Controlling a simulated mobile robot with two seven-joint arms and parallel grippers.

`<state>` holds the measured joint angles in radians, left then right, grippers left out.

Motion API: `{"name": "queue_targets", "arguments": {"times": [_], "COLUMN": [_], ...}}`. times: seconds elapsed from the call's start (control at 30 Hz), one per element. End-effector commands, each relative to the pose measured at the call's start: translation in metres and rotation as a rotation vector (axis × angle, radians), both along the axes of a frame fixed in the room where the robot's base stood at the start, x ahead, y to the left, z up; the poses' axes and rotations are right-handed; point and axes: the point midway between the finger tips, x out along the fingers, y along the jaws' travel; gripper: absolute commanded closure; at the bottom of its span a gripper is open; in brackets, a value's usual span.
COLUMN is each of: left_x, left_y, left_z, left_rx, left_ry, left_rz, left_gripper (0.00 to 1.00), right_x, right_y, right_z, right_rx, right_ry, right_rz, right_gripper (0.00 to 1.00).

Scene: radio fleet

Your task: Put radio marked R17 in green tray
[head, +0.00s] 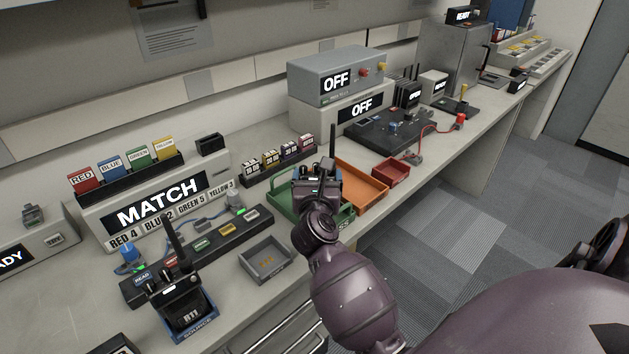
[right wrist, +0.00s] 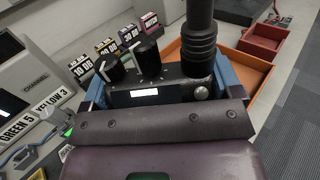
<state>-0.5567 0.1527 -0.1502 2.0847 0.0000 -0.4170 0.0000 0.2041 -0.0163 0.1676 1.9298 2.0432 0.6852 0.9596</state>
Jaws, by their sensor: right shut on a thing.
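A black radio with a thick antenna (head: 332,152) is in my right gripper (head: 318,188), over the green tray (head: 282,207). The right wrist view shows the radio's top (right wrist: 178,84), with two knobs and a small lit display, between the blue finger pads of my right gripper (right wrist: 162,92). The gripper is shut on the radio, which looks about upright. Its marking is hidden, and I cannot tell whether its base touches the tray floor. Another black radio, marked R11 (head: 190,315), stands in the blue source holder at the front left. My left gripper is not in view.
An orange tray (head: 368,196) and a small red tray (head: 392,170) lie right of the green tray. A grey tray (head: 265,262) is to its left. The MATCH box (head: 150,205) and a row of small labelled blocks (head: 279,158) stand behind.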

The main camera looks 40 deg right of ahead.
Motion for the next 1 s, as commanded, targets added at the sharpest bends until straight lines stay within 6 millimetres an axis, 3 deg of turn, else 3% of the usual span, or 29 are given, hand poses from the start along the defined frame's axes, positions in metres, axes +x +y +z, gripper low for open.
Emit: {"name": "queue_targets", "arguments": {"times": [0.23, 0.47, 0.5, 0.57, 1.0], "left_x": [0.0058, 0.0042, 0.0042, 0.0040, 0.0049], "left_y": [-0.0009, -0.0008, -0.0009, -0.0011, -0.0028], "left_z": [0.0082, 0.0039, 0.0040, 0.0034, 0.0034], "left_rx": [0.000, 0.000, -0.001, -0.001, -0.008], "left_ry": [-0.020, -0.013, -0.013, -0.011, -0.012], "left_rz": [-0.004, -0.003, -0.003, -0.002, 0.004], "left_gripper": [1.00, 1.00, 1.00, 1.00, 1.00], "right_x": [0.0003, 0.0003, 0.0001, 0.0001, 0.0019], "right_y": [0.0002, 0.0000, -0.0001, -0.0001, 0.0043], "right_z": [0.0013, -0.0038, -0.0041, -0.0037, -0.0002], "right_rx": [-0.001, 0.000, 0.001, 0.001, 0.002], "right_ry": [-0.006, -0.004, -0.002, -0.003, -0.003], "right_rz": [0.001, 0.000, 0.000, 0.000, 0.001], "right_gripper": [0.52, 0.52, 0.10, 0.01, 0.00]}}
